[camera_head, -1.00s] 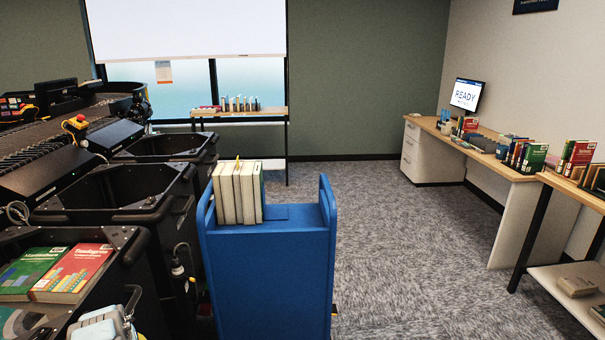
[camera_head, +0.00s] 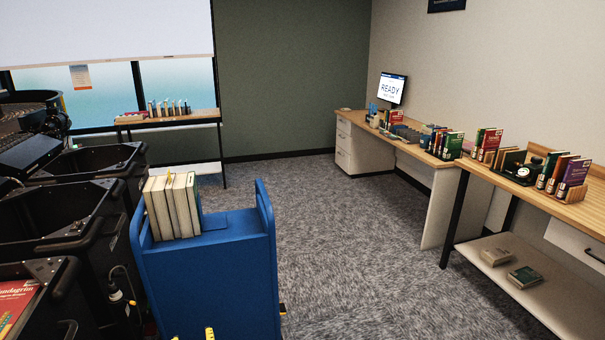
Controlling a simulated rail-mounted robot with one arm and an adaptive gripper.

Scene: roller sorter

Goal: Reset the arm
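My arm and my gripper cannot be made out in the current head view. Small yellow tips (camera_head: 209,333) show at the bottom edge, in front of the blue book cart (camera_head: 215,275); I cannot tell what they belong to. Several cream books (camera_head: 172,206) stand upright, leaning slightly, on the left part of the cart's top.
Black bins (camera_head: 95,160) line the left side; a red book (camera_head: 14,300) lies in the nearest. A shelf table (camera_head: 170,121) stands by the window. Desks with books (camera_head: 560,210) and a monitor (camera_head: 393,89) line the right wall. The carpet between is clear.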

